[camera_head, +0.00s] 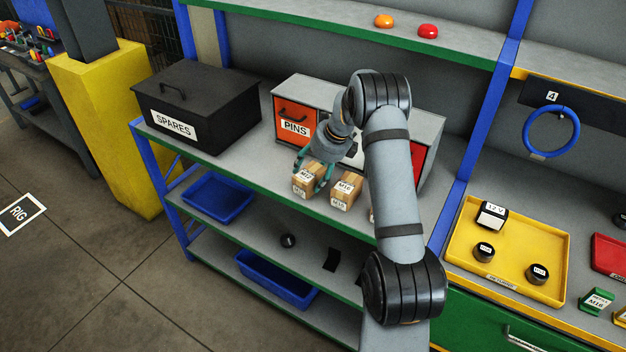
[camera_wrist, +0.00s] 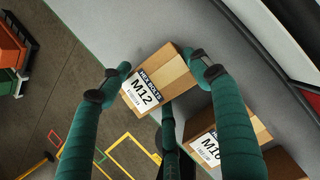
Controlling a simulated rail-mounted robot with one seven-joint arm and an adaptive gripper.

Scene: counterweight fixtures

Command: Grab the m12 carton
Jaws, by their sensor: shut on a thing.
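The M12 carton (camera_wrist: 158,77) is a small brown cardboard box with a white label reading "HEX BOLTS M12" in the wrist view. In the head view the M12 carton (camera_head: 303,186) is at the left end of a row of cartons on the shelf. My gripper (camera_wrist: 160,72) has its green fingers on both sides of this carton and is shut on it. In the head view my gripper (camera_head: 313,180) comes down on the carton from above. I cannot tell whether the carton still touches the shelf.
The M16 carton (camera_head: 346,190) stands just right of it, and a third carton is mostly hidden behind my arm. The drawer cabinet with the PINS drawer (camera_head: 295,122) stands behind. The black SPARES box (camera_head: 200,105) is at left. The shelf's green front edge (camera_head: 255,185) is close.

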